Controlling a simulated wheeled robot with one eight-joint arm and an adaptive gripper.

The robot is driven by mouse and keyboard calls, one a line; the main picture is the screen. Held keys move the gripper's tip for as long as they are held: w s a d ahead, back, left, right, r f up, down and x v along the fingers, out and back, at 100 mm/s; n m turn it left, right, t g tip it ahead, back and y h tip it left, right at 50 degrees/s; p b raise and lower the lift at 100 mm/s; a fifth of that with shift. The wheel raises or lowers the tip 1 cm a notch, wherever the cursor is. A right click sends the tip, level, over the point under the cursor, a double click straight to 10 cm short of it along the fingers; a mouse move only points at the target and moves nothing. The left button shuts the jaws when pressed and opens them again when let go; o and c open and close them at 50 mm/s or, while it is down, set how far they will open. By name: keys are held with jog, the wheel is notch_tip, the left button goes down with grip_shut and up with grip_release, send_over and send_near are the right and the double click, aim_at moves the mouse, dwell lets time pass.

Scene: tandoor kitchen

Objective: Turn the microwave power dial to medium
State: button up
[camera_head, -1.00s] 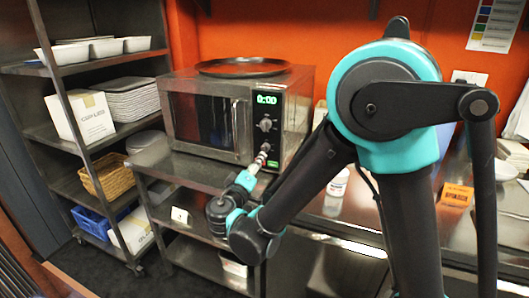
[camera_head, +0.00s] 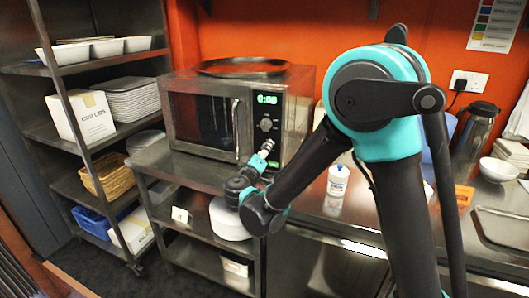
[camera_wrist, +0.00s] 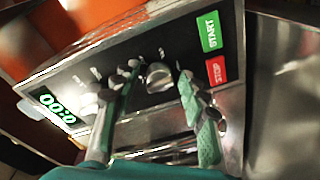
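The microwave (camera_head: 207,117) stands on the steel counter, its door shut and its display reading 0:00. Its control panel has an upper dial (camera_head: 265,124) below the display. In the wrist view that dial (camera_wrist: 90,104) sits beside the left finger. A second, lower dial (camera_wrist: 159,77) shows between the finger ends. The dial labels are too small to read, so I cannot tell which is the power dial. My gripper (camera_wrist: 160,71) is open, its fingers apart on either side of the lower dial; contact is unclear. In the head view my gripper (camera_head: 267,148) is at the lower panel.
A green START button (camera_wrist: 209,31) and red STOP button (camera_wrist: 216,70) lie right of the lower dial. A dark round pan (camera_head: 242,67) rests on the microwave. A white bottle (camera_head: 338,181) stands on the counter to the right. A shelf rack (camera_head: 88,155) stands left.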

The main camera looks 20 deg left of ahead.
grip_shut()
jog(key=shift+n, duration=0.3)
jog(key=n, duration=0.7)
jog(key=n+g+h, duration=0.1)
jog(key=n, duration=0.2)
jog(key=shift+r+n, duration=0.25)
jog(key=shift+n, duration=0.05)
jog(key=shift+a, duration=0.1)
dwell(0.5)
jog(key=shift+o, duration=1.2)
grip_release()
jog(key=shift+s, duration=0.1)
